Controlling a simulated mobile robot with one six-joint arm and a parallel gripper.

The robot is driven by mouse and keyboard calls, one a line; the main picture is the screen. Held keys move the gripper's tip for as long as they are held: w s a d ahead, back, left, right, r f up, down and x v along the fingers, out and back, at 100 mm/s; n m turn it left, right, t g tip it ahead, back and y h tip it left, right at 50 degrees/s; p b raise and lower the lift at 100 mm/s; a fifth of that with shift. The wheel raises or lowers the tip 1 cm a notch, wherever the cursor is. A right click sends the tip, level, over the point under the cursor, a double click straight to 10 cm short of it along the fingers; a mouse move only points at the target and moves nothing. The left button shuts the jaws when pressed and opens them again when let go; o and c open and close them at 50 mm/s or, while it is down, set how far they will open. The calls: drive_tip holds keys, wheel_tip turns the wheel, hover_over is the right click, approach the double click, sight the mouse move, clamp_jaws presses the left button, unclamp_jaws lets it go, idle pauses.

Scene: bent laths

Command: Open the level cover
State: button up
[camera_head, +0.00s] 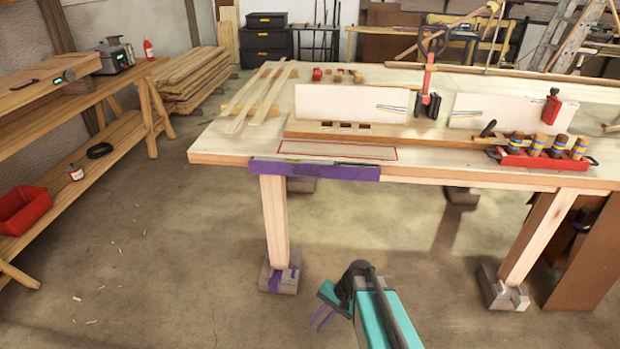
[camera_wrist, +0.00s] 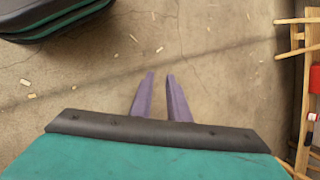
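No part is plainly recognisable as a level cover. A small dark device with a teal face (camera_head: 64,77), possibly the level, lies on a thick wooden beam (camera_head: 35,88) on the left bench; its cover cannot be made out at this size. My gripper (camera_head: 322,319) hangs low over the floor in front of the large worktable, well right of the left bench and below its top. In the wrist view its two purple fingers (camera_wrist: 158,84) point at bare concrete, with a clear gap and nothing between them.
The worktable (camera_head: 230,150) carries laths, white panels, a clamp and a red tray (camera_head: 540,160) of rollers. The left bench (camera_head: 125,80) holds a grey machine (camera_head: 115,55); a red bin (camera_head: 22,210) sits on its lower shelf. The floor between is open, with small wood scraps.

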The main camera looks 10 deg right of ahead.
drive_tip(key=w+d+r+m+t+y+b, duration=0.1)
drive_tip(key=w+d+r+m+t+y, duration=0.15)
drive_tip(key=w+r, duration=0.8)
drive_tip(key=m+t+y+b, duration=0.3)
drive_tip(key=m+t+y, duration=0.1)
drive_tip(key=t, duration=0.4)
approach(314, 174)
drive_tip(key=s+d+r, duration=0.1)
drive_tip(key=d, duration=0.1)
drive_tip(key=shift+s+g+h, duration=0.2)
drive_tip(key=shift+g+h, duration=0.05)
drive_tip(key=shift+g, duration=0.1)
drive_tip(key=p+x, duration=0.1)
drive_tip(key=x, duration=1.3)
drive_tip(key=shift+r, duration=0.1)
drive_tip(key=shift+c, duration=0.4)
drive_tip(key=shift+d, duration=0.1)
clamp_jaws()
